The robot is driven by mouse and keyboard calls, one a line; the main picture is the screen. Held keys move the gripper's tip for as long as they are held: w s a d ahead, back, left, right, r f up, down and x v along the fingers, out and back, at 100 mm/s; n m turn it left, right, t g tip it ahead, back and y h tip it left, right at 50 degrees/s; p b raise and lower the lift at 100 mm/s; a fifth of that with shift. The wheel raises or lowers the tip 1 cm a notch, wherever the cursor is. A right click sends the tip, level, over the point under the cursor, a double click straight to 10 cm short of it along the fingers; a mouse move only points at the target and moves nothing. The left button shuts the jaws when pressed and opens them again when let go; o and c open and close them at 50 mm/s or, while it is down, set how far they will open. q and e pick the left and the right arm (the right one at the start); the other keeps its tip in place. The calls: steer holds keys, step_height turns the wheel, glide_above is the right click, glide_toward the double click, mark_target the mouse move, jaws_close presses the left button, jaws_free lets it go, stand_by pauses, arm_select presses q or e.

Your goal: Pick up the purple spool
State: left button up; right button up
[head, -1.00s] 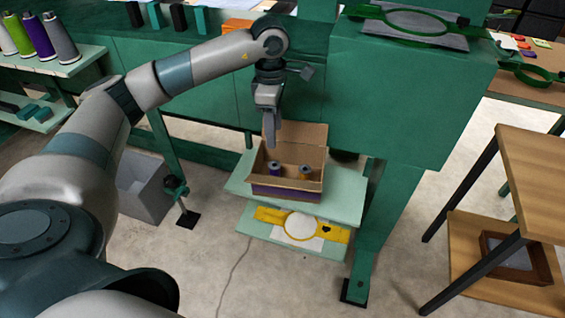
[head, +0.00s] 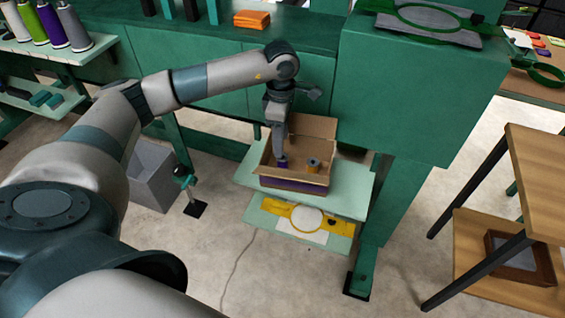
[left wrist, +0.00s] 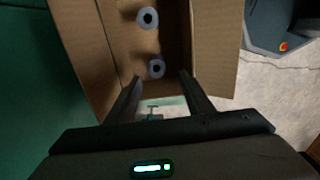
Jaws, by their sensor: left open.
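A small purple spool (head: 283,163) stands in the left part of an open cardboard box (head: 322,150), partly hidden by my left gripper. My left gripper (head: 281,152) points down into the box, directly at the purple spool. In the left wrist view its open fingers (left wrist: 162,80) reach into the box (left wrist: 215,50).
The box stands on a pale green shelf (head: 347,192) under a green machine (head: 410,95). A lower shelf holds a yellow hoop frame (head: 335,226). Large cone spools, including a purple one (head: 51,25), stand at far left. A wooden table (head: 540,170) is at right.

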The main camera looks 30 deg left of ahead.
mark_target(283, 160)
arm_select(q)
step_height(283, 160, down, 4)
steer(key=shift+f, duration=0.45)
arm_select(e)
steer(key=shift+w+d+f, duration=0.1)
steer(key=shift+d+f, duration=0.05)
steer(key=shift+f, duration=0.65)
arm_select(q)
steer(key=shift+w+f+p, duration=0.1)
steer(key=shift+f+p, duration=0.3)
steer(key=shift+f, duration=0.1)
steer(key=f, duration=0.3)
steer(key=shift+w+p, duration=0.25)
steer(key=shift+p, duration=0.05)
steer(key=shift+f, duration=0.6)
arm_select(e)
steer(key=shift+s+d+f, duration=0.2)
steer(key=shift+s+f, duration=0.75)
steer(key=shift+f, duration=0.25)
